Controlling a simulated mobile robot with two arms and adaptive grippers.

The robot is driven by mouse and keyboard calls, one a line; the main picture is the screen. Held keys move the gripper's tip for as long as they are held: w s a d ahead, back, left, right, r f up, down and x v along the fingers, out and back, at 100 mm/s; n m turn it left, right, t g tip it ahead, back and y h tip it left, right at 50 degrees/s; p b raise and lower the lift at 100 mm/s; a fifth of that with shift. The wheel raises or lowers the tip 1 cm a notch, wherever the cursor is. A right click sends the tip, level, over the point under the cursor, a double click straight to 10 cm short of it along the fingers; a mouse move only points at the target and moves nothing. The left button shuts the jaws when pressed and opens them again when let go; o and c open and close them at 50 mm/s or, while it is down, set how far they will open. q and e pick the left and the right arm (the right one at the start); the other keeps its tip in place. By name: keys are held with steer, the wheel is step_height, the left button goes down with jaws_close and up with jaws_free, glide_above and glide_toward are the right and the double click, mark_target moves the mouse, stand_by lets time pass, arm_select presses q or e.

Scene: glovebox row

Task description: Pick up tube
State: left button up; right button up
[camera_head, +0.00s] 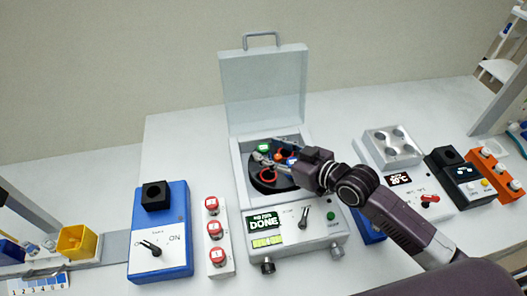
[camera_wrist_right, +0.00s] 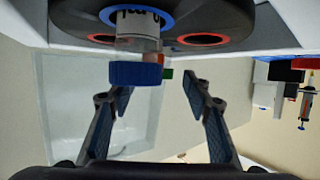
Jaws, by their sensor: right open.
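A centrifuge (camera_head: 236,155) stands open, with its dark rotor (camera_head: 258,186) inside. In the right wrist view a tube (camera_wrist_right: 138,42) with a blue cap (camera_wrist_right: 136,74) sits in a blue-ringed rotor hole. My right gripper (camera_head: 284,163) is over the rotor, its fingers partly hidden in the head view. In the wrist view the right gripper (camera_wrist_right: 158,92) is open and empty; the blue cap is just beyond the fingertips, left of centre between them. Red and green bits show behind the cap. A green-topped item (camera_head: 263,148) is at the rotor's back. My left gripper is not in view.
The raised lid (camera_head: 264,88) stands behind the rotor. A blue switch box (camera_head: 160,235) and a red-button strip (camera_head: 215,245) are left of the centrifuge. A grey heater block (camera_head: 392,148) and a black device (camera_head: 452,170) are right. The table behind the blue box is clear.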

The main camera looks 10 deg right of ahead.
steer(key=shift+w+a+f, duration=0.15)
steer(key=shift+w+a, duration=0.05)
steer(key=shift+w, duration=0.05)
steer(key=shift+c, duration=0.3)
steer(key=c, duration=1)
steer(key=shift+c, duration=0.2)
